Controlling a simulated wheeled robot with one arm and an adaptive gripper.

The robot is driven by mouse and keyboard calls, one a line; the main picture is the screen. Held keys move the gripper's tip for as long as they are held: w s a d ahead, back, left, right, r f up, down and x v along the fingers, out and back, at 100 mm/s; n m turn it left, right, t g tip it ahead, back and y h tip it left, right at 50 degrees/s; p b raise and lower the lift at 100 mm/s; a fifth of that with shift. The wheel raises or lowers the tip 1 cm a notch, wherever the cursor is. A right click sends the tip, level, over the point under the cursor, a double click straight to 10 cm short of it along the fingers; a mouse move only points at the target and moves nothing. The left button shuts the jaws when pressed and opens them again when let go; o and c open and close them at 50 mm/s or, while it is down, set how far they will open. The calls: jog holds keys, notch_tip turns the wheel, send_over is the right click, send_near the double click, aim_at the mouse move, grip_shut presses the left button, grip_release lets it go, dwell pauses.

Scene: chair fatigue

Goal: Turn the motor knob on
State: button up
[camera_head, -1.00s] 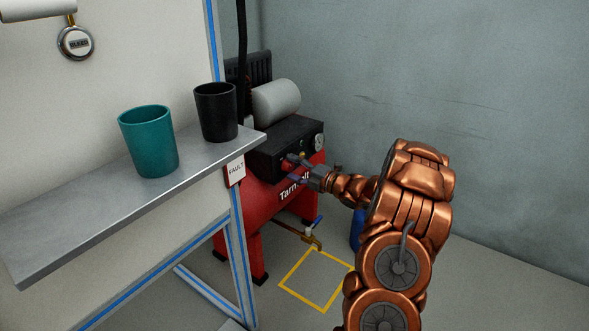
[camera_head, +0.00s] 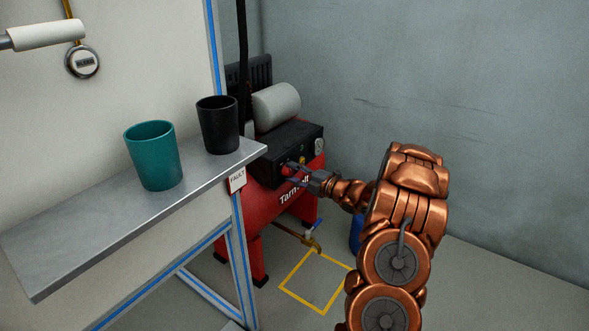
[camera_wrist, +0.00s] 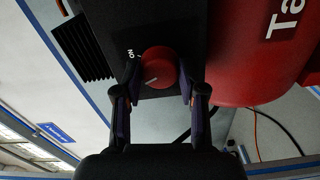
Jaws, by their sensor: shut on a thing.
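The red motor knob (camera_wrist: 158,66) is on the black control box (camera_head: 283,150) of the red compressor (camera_head: 270,205). In the wrist view a pale pointer line on the knob runs to the lower left, and a white "ON" mark is above and left of it. My gripper (camera_wrist: 158,84) has one finger on each side of the knob and is shut on it. In the head view my gripper (camera_head: 292,172) reaches the front of the control box from the right, and its fingers partly hide the knob.
A metal shelf (camera_head: 80,240) with a teal cup (camera_head: 153,157) and a black cup (camera_head: 218,126) stands left of the compressor. A "FAULT" tag (camera_head: 237,179) hangs at its corner. A yellow square (camera_head: 300,300) marks the floor below a brass valve pipe (camera_head: 300,238).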

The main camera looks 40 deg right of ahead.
jog(key=m+p, duration=0.3)
jog(key=p, duration=0.2)
jog(key=m+p, duration=0.2)
jog(key=p, duration=0.1)
jog(key=shift+r+m, duration=0.3)
jog(key=m+p, duration=0.3)
jog(key=p, duration=0.1)
jog(key=shift+f+m+p, duration=0.25)
jog(key=shift+m+p, duration=0.55)
jog(key=shift+m, duration=0.1)
jog(key=o, duration=1.1)
jog(key=shift+o, duration=0.2)
jog(key=v, duration=1.2)
